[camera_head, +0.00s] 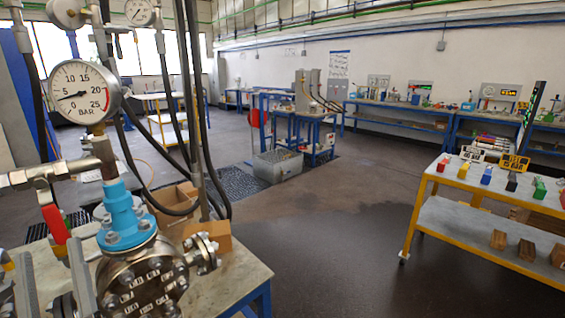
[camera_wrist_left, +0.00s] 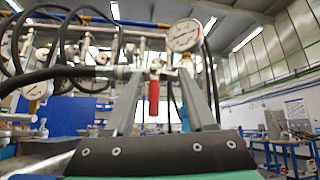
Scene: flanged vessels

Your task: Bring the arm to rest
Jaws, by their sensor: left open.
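My left gripper (camera_head: 54,268) is at the lower left of the head view, beside the flanged vessel (camera_head: 140,280) with its bolted steel cover and blue fitting (camera_head: 122,215). Its two grey fingers are apart. In the left wrist view the open fingers (camera_wrist_left: 160,82) point up and away, and a red valve handle (camera_wrist_left: 153,97) shows in the gap beyond them. I cannot tell that anything is held. The red handle also shows in the head view (camera_head: 55,225), below a pressure gauge (camera_head: 84,92). My right gripper is not in view.
Black hoses (camera_head: 185,110) hang close behind the vessel. A cardboard box (camera_head: 175,205) sits on the bench (camera_head: 235,272). A yellow-framed cart (camera_head: 455,220) with small coloured items stands at the right. The dark floor (camera_head: 330,240) between is clear.

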